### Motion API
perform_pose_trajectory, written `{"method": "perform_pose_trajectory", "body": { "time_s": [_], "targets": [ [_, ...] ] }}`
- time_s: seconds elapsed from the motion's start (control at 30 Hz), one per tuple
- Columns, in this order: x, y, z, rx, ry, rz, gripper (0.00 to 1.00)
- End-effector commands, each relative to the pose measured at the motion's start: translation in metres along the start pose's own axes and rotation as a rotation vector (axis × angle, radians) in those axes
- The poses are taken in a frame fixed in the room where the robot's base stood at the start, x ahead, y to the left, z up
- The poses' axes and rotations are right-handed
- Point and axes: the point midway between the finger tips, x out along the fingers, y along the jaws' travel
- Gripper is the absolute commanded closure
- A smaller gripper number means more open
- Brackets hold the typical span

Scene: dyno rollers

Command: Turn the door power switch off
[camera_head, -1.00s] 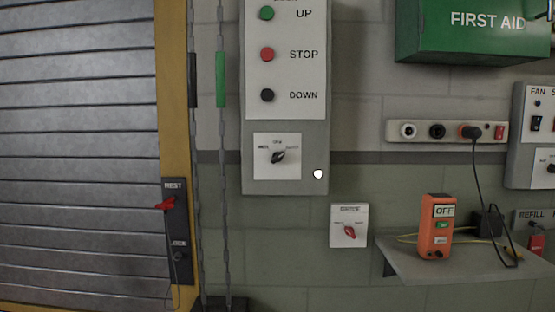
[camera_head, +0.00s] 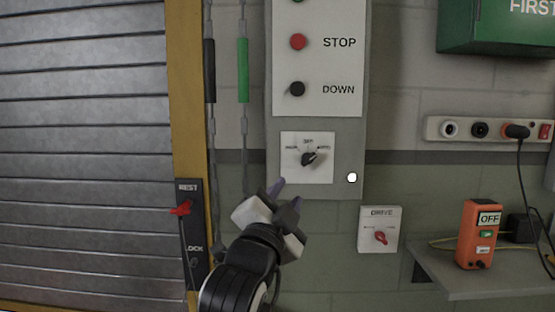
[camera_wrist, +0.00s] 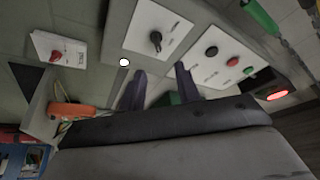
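The grey door control panel (camera_head: 349,140) has a red STOP button, a black DOWN button and, below them, a black rotary switch (camera_head: 309,158) on a white plate. My gripper (camera_head: 286,194) is below and left of the black switch, touching nothing visible. Its two fingers stand apart and empty in the wrist view (camera_wrist: 160,85).
Left is a roller shutter (camera_head: 85,150) with a red-handled REST/LOCK lever (camera_head: 181,208). Green and black chain pulls (camera_head: 243,70) hang beside the panel. Right are a shelf (camera_head: 470,275) with an orange OFF box (camera_head: 478,235), a socket strip (camera_head: 490,130) and a first aid box (camera_head: 495,30).

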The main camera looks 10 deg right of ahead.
Motion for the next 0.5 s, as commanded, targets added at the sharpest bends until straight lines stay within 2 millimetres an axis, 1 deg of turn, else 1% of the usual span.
{"method": "perform_pose_trajectory", "body": {
  "time_s": [0.07,0.17,0.23,0.5],
  "targets": [
    [0.005,0.006,-0.004,0.010,0.001,0.023,0.67],
    [0.015,0.006,-0.004,0.009,-0.001,0.026,0.67],
    [0.027,0.006,-0.004,0.008,-0.001,0.026,0.67],
    [0.085,0.005,-0.004,0.006,-0.003,0.023,0.67]
  ]
}}
